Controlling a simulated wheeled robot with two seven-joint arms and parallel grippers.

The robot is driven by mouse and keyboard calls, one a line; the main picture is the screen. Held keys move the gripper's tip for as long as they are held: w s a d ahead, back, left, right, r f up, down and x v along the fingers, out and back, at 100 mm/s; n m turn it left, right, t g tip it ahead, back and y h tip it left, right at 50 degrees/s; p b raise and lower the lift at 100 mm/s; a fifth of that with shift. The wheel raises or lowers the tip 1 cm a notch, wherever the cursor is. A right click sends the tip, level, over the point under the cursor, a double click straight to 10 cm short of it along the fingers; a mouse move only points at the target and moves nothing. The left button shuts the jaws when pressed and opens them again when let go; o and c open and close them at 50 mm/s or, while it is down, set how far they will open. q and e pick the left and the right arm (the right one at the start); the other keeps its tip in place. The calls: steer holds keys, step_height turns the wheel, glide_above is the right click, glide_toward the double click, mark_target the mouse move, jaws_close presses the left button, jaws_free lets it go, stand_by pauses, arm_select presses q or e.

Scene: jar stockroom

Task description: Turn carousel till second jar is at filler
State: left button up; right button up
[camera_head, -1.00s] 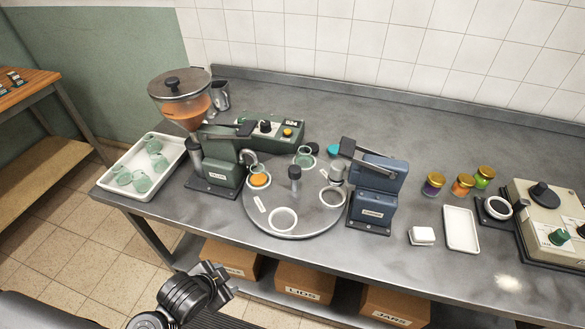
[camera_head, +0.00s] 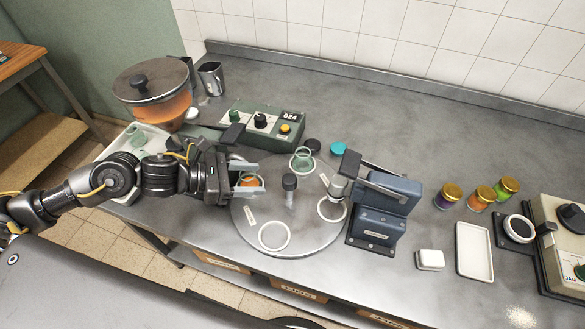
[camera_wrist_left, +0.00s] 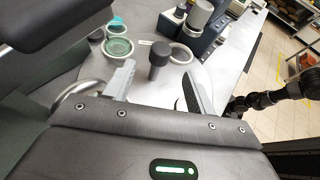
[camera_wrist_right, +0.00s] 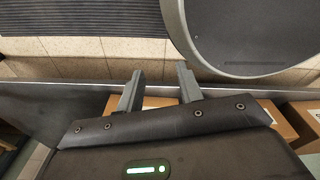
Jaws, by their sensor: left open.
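The round grey carousel (camera_head: 310,232) lies flat on the bench, with a dark-topped centre post (camera_head: 289,184) and several white rings. An empty green-tinted jar (camera_head: 302,161) stands in its back ring. A jar with orange content (camera_head: 250,181) sits at the left side, by the green filler, partly hidden by my left gripper. The front ring (camera_head: 274,236) and right ring (camera_head: 331,209) are empty. My left gripper (camera_head: 258,180) is open at the carousel's left edge; the post (camera_wrist_left: 158,58) shows beyond its fingers in the left wrist view. My right gripper (camera_wrist_right: 158,86) is open and empty, off the bench.
The filler's hopper (camera_head: 155,95) stands behind my left arm. A green control box (camera_head: 262,126) is behind the carousel. A blue capping machine (camera_head: 382,205) stands close at its right. Filled jars (camera_head: 480,197) and a white tray (camera_head: 473,250) are further right.

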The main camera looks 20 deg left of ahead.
mark_target(290, 178)
arm_select(q)
steer(key=p+x, duration=0.4)
steer(key=x, duration=0.5)
steer(key=shift+d, duration=0.2)
steer(key=shift+w+d+f, duration=0.2)
steer(key=shift+d+f, duration=0.1)
steer(key=shift+d, duration=0.05)
arm_select(e)
steer(key=r, duration=0.1)
steer(key=s+r, duration=0.1)
steer(key=r, duration=0.2)
steer(key=shift+s+r, duration=0.25)
steer(key=shift+s, duration=0.15)
arm_select(q)
jaws_close()
arm_select(e)
steer(key=shift+f, duration=0.1)
